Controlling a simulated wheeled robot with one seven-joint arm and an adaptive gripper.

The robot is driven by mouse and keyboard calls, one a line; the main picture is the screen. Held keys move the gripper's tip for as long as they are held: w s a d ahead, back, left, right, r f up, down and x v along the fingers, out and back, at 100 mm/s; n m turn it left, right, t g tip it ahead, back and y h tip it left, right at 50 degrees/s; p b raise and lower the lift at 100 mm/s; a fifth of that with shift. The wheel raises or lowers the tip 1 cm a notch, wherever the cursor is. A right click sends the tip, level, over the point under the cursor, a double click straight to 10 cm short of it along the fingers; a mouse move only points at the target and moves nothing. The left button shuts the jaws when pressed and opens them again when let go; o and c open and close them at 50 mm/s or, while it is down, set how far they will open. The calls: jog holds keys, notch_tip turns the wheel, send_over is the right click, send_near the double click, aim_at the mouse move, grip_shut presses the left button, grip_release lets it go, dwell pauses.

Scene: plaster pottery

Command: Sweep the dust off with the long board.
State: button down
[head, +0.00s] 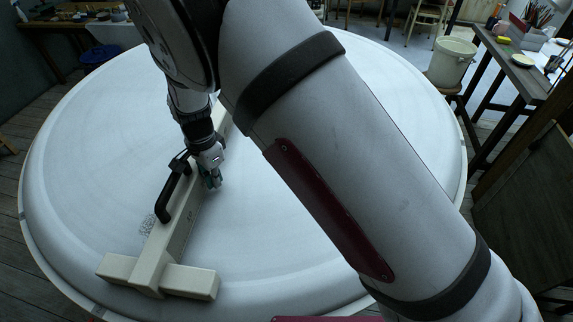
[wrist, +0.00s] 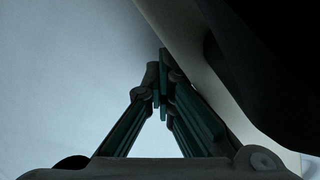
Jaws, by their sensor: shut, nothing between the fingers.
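The long board (head: 178,240) is a cream beam with a crosspiece at its near end and a black handle (head: 168,199) on its left part. It lies across a big round white disc (head: 95,165). My gripper (head: 213,183) points down on the right side of the board, near the handle. In the wrist view its fingers (wrist: 160,85) come together with nothing between them, and the board (wrist: 200,65) runs close along their right. I cannot tell whether they touch it. A small dark scribble-like patch (head: 147,225) shows left of the board; I cannot tell whether it is dust.
A white bucket (head: 452,60) stands beyond the disc at the upper right. A wooden table (head: 525,75) with tools is at the far right. The disc's left part is clear.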

jog(key=shift+s+a+f+b, duration=0.2)
jog(key=shift+s+a, duration=0.05)
jog(key=shift+a, duration=0.65)
jog(key=shift+s+a+f+b, duration=0.2)
jog(key=shift+s+a+f, duration=0.1)
jog(key=shift+a, duration=0.55)
jog(key=shift+s+a+f+b, duration=0.15)
jog(key=shift+s+a+b, duration=0.1)
jog(key=shift+a, duration=0.75)
jog(key=shift+w+a+f+b, duration=0.15)
jog(key=shift+a+b, duration=0.3)
jog(key=shift+a, duration=0.75)
jog(key=shift+w+a+r+b, duration=0.15)
jog(key=shift+a+b, duration=0.05)
jog(key=shift+a, duration=0.35)
jog(key=shift+w+a+r+b, duration=0.15)
jog(key=shift+a+b, duration=0.05)
jog(key=shift+a, duration=0.35)
jog(key=shift+w+a+r+b, duration=0.1)
jog(key=shift+a+b, duration=0.2)
jog(key=shift+a, duration=0.15)
jog(key=shift+w+a+b, duration=0.35)
jog(key=shift+a+b, duration=0.25)
jog(key=shift+a, duration=0.2)
jog(key=shift+w+a+b, duration=0.35)
jog(key=shift+a+b, duration=0.2)
jog(key=shift+a, duration=0.25)
